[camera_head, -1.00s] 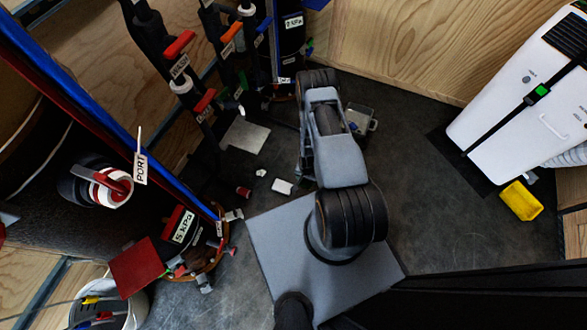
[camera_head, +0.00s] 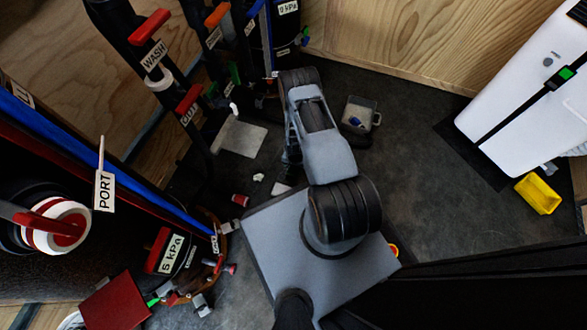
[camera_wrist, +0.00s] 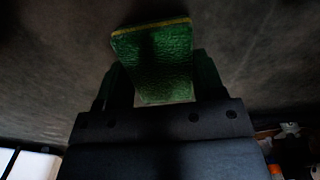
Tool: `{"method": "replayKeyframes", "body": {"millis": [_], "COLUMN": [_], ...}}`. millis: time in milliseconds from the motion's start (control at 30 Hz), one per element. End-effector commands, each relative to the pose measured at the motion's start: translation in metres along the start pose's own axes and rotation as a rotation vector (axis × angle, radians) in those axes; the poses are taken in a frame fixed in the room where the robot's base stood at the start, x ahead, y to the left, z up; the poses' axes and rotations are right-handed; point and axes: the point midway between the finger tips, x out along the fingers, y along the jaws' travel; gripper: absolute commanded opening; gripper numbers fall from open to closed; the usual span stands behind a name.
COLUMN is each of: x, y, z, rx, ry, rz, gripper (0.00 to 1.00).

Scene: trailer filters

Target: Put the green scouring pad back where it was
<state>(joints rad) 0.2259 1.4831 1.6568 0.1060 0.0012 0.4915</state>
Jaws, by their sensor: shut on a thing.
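The green scouring pad (camera_wrist: 160,48) shows in the wrist view, with a thin yellowish edge along its top. My gripper (camera_wrist: 158,80) is shut on the pad, one finger at each side of it. The pad stands out beyond the fingertips, with dark grey floor behind it. In the head view my arm hides the gripper, and the pad cannot be seen there.
Pipes with red and orange handles (camera_head: 151,26) stand at the left, near a red-and-white port (camera_head: 56,226). A grey flat plate (camera_head: 240,137), a small clear bin (camera_head: 359,113) and a yellow tray (camera_head: 538,194) lie on the floor. A white unit (camera_head: 520,90) stands right. Dark floor is open between.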

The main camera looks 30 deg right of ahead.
Motion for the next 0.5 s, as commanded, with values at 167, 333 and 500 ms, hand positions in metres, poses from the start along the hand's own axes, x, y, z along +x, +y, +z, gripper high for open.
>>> {"method": "replayKeyframes", "body": {"millis": [167,333,500], "x": [0.029,0.034,0.033], "y": [0.000,0.001,0.001], "z": [-0.001,-0.002,-0.002], "rx": [0.003,0.006,0.006], "ry": [-0.001,0.000,0.000], "rz": [0.000,-0.001,-0.001], "gripper": [0.44,0.44,0.44]}}
